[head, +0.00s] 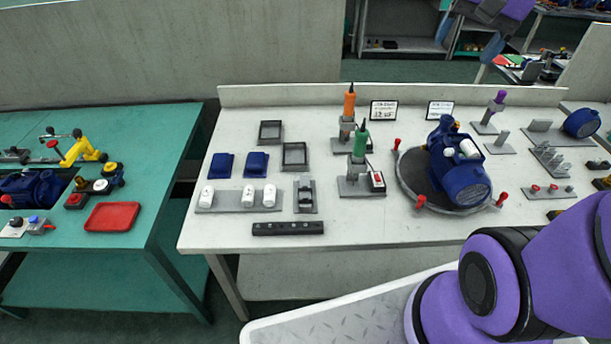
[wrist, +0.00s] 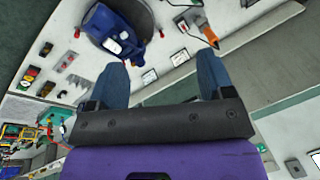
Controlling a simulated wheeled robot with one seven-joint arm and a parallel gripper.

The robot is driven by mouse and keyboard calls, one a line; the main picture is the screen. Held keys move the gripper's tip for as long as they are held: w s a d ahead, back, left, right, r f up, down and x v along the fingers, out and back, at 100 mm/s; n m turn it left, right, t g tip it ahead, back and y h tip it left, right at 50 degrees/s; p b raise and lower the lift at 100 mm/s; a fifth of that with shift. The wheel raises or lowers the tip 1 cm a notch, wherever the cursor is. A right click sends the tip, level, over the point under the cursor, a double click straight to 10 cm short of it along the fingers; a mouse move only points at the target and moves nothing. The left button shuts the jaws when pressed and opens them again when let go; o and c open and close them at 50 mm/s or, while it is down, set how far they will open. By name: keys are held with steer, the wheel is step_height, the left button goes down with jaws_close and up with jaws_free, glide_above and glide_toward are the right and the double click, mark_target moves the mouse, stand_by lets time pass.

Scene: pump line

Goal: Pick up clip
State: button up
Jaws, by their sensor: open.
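I cannot pick out the clip with certainty. A small grey and black piece (head: 305,194) stands upright on a grey plate on the white table in the head view and may be it. It is right of several white rounded parts (head: 248,196) and above a dark bar (head: 288,228). It cannot be made out in the wrist view. My gripper (wrist: 160,78) is open in the wrist view, its blue fingers wide apart with nothing between them. The wrist view is tilted toward the blue motor and the orange-handled tool.
On the white table (head: 350,237), a blue motor (head: 459,178) sits on a round base with red knobs. Orange (head: 349,105) and green (head: 360,138) tools stand upright left of it. Blue trays (head: 256,162) and grey frames lie at left. A teal table (head: 150,160) adjoins.

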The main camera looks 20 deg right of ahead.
steer(key=s+a+n+t, duration=0.1)
steer(key=s+a+n, duration=0.4)
steer(key=a, duration=0.3)
steer(key=g, duration=0.4)
glide_above(306, 199)
step_height(306, 199, down, 35)
steer(key=shift+h, duration=0.5)
steer(key=shift+f, duration=6)
steer(key=c, duration=1)
